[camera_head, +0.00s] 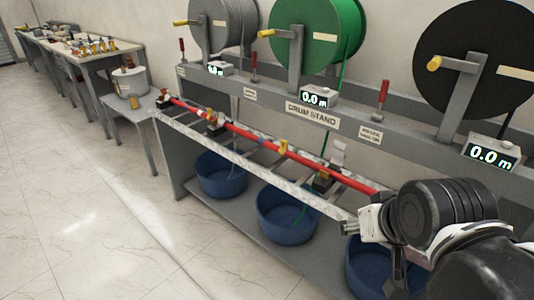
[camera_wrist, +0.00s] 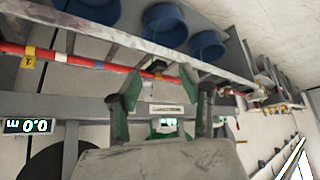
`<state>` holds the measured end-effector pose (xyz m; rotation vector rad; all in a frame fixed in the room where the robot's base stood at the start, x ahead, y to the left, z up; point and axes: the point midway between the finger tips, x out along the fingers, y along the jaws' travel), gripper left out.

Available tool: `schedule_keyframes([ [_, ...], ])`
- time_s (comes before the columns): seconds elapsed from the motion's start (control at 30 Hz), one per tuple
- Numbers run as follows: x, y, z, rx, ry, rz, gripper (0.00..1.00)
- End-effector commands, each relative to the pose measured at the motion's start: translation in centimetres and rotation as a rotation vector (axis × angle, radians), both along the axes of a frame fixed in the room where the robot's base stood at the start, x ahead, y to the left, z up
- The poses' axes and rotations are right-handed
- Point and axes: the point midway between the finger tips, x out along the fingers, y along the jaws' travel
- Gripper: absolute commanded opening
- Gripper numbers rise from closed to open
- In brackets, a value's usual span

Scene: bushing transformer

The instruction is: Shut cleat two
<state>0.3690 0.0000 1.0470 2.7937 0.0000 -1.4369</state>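A red cable (camera_head: 250,136) runs along a ladder-like metal tray (camera_head: 240,160) in the head view, with several dark cleats spaced along it. One cleat (camera_head: 213,125) is left of the middle and another (camera_head: 324,181) is nearer my arm; I cannot read which is number two, nor tell if each is open or shut. The cable also shows in the wrist view (camera_wrist: 100,64), with a dark and orange fitting (camera_wrist: 157,69) beyond my fingers. My gripper (camera_wrist: 165,108) is open, its two fingers apart with nothing between them. Its end also shows in the head view (camera_head: 360,224), by the tray's near end.
The drum stand (camera_head: 312,115) carries grey, green (camera_head: 318,35) and black drums, with red levers and 0.0 m readouts. Blue tubs (camera_head: 285,214) stand below the tray. A side table with a white bucket (camera_head: 130,82) is at left. The floor in front is clear.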

Motion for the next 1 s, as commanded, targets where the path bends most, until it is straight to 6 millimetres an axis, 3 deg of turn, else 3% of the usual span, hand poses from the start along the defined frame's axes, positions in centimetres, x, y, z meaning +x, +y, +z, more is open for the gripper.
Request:
schedule_keyframes([
  [0.03,0.0,0.0,0.0,0.0,0.0,0.0,0.31],
  [0.27,0.7,0.1,-0.1,0.028,0.002,-0.012,0.0],
  [0.37,2.2,0.4,-0.2,0.086,0.004,-0.038,0.0],
  [0.73,11.5,0.8,-0.8,0.429,-0.002,-0.17,0.0],
  [1.0,18.9,-0.9,-1.9,0.683,-0.031,-0.258,0.0],
])
